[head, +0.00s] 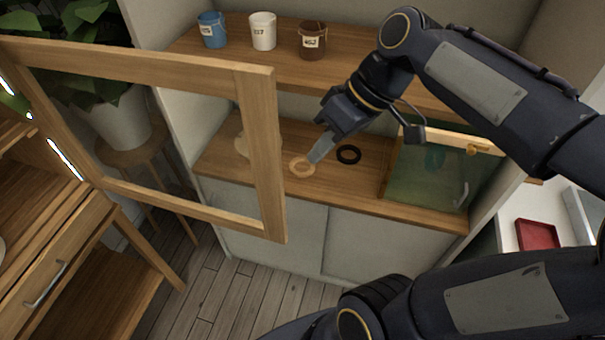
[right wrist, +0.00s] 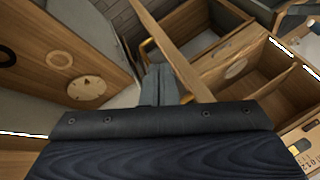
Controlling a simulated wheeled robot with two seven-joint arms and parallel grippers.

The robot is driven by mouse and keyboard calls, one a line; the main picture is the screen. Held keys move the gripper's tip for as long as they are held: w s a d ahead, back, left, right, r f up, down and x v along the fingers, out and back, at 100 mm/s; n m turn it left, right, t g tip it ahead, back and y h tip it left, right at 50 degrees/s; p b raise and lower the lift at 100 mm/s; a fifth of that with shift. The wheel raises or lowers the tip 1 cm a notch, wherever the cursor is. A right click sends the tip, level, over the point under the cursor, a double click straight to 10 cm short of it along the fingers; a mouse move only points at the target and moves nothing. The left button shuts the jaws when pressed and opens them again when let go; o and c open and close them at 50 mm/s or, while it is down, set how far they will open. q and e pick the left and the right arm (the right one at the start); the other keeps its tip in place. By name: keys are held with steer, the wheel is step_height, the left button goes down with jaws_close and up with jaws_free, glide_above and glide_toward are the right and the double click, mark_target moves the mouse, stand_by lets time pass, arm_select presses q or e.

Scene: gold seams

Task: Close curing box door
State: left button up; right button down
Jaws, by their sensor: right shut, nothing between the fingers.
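The curing box appears to be the wooden cabinet at the left edge, with a drawer (head: 45,270) below; its open wooden interior (right wrist: 245,65) shows in the right wrist view. Its wood-framed door (head: 265,150) stands open, swung out across the left half of the head view. In the right wrist view the door's frame (right wrist: 178,55) crosses just beside the fingers. My right gripper (head: 318,152) is shut and empty, to the right of the door's free edge; its fingers also show in the wrist view (right wrist: 160,85). I cannot tell whether they touch the door. My left gripper is out of view.
Behind stands a shelf unit (head: 350,205) with a pale ring (head: 302,166), a black ring (head: 348,154) and a greenish glass box (head: 430,175). Three cups stand above, including a blue one (head: 212,30). A potted plant (head: 115,115) on a stool is behind the door.

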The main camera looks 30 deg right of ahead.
steer(key=w+d+n+g+y+b, duration=0.2)
steer(key=w+d+n+g+b, duration=0.1)
steer(key=w+d+n+b, duration=0.3)
steer(key=s+a+f, duration=0.1)
steer(key=a+f, duration=0.6)
steer(key=a, duration=0.2)
steer(key=shift+s+a, duration=0.15)
steer(key=shift+s, duration=0.2)
steer(key=shift+f, duration=0.1)
